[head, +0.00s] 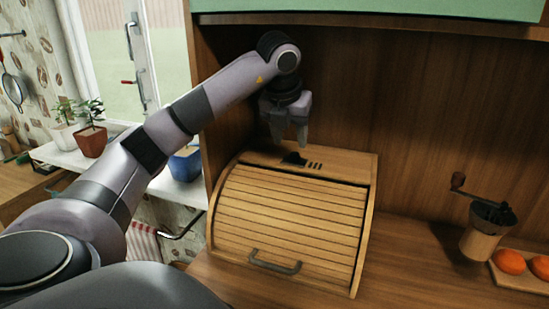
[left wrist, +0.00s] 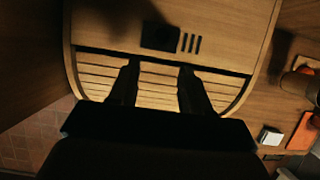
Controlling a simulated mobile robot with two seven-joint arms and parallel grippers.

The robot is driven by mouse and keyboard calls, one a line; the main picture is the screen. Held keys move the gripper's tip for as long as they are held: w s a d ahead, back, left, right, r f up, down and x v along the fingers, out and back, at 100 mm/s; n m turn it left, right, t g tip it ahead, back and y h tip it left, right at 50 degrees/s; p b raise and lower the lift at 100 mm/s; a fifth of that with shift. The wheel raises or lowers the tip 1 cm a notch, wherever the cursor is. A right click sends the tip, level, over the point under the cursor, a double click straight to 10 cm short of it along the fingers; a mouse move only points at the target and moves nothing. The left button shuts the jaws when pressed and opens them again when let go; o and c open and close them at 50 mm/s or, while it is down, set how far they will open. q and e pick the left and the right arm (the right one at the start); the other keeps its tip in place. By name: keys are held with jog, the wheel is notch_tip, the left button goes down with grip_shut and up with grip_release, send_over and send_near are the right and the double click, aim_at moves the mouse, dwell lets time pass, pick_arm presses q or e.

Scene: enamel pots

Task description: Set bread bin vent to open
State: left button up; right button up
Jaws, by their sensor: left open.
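The wooden bread bin (head: 290,212) stands on the counter with its slatted roll front down and a grey handle (head: 275,262) low on it. On its flat top is a dark vent slider (head: 293,158) beside several dark slots (head: 315,165). In the left wrist view the slider (left wrist: 160,36) lies left of the slots (left wrist: 191,43). My left gripper (head: 290,142) points down above the bin top, close over the slider in the head view. In the left wrist view its fingers (left wrist: 158,88) are apart with nothing between them, in front of the slatted lid. My right gripper is not in view.
A green-fronted cabinet (head: 380,8) hangs above, with wood panelling behind the bin. A coffee grinder (head: 484,228) and a board (head: 515,277) with orange fruits (head: 509,261) stand at right. Bare counter lies between bin and grinder. Potted plants (head: 90,138) stand at left.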

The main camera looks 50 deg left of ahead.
pick_arm(q)
jog(key=s+d+b, duration=0.2)
jog(key=s+d, duration=0.2)
jog(key=s, duration=0.4)
jog(key=shift+s+d, duration=0.35)
jog(key=shift+s+f, duration=0.1)
